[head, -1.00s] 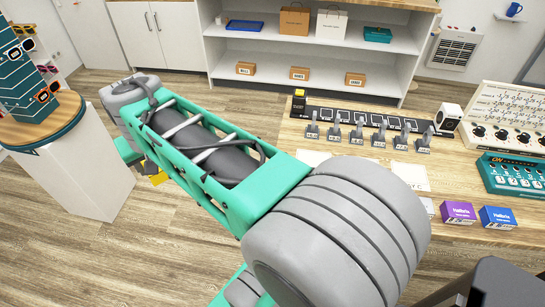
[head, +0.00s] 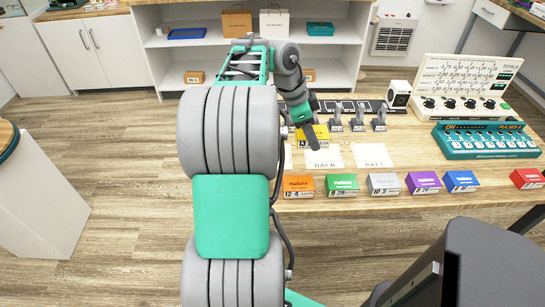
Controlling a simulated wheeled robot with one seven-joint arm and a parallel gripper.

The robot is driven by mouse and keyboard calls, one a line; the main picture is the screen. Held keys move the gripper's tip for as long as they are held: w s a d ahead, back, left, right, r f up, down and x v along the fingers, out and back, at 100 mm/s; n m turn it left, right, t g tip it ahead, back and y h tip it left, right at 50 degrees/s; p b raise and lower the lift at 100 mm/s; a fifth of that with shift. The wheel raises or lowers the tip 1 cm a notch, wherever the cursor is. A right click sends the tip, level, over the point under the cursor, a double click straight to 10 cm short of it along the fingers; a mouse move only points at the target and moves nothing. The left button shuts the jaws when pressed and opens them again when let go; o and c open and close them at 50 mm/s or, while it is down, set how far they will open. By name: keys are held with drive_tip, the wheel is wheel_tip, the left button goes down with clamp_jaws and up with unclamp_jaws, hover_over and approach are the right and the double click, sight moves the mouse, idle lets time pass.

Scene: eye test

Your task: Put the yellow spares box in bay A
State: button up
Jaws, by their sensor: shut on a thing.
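The yellow spares box (head: 322,133) is over the work table, just behind the BAY B card (head: 323,160). My gripper (head: 311,138) is shut on it, with a dark finger in front of the box. I cannot tell whether the box touches the table or hangs above it. A white card (head: 288,157) at the left, where bay A would lie, is mostly hidden by my arm, and its label cannot be read. The BAY C card (head: 372,156) lies bare to the right.
A row of boxes lines the table's front edge: orange (head: 298,187), green (head: 342,184), grey (head: 384,184), purple (head: 423,182), blue (head: 461,181) and red (head: 527,178). Grey levers (head: 358,120) stand behind the cards. A teal console (head: 485,141) is at the right.

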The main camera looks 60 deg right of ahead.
drive_tip(key=shift+d+f, duration=0.1)
drive_tip(key=shift+f, duration=0.1)
drive_tip(key=w+f, duration=0.3)
drive_tip(key=w, duration=0.1)
drive_tip(key=w+d+f, duration=0.1)
drive_tip(key=w+f, duration=0.2)
drive_tip(key=w, duration=0.1)
drive_tip(key=w+d+f, duration=0.1)
drive_tip(key=w+f, duration=0.2)
drive_tip(key=w, duration=0.1)
drive_tip(key=shift+w+d+f, duration=0.1)
drive_tip(key=shift+w+d, duration=0.15)
drive_tip(key=shift+w, duration=0.15)
wheel_tip(320, 180, down, 3)
drive_tip(key=shift+w+r, duration=0.1)
drive_tip(key=shift+w, duration=0.05)
drive_tip(key=shift+f, duration=0.45)
drive_tip(key=o, duration=1.5)
drive_tip(key=shift+c, duration=0.2)
drive_tip(key=shift+r, duration=0.1)
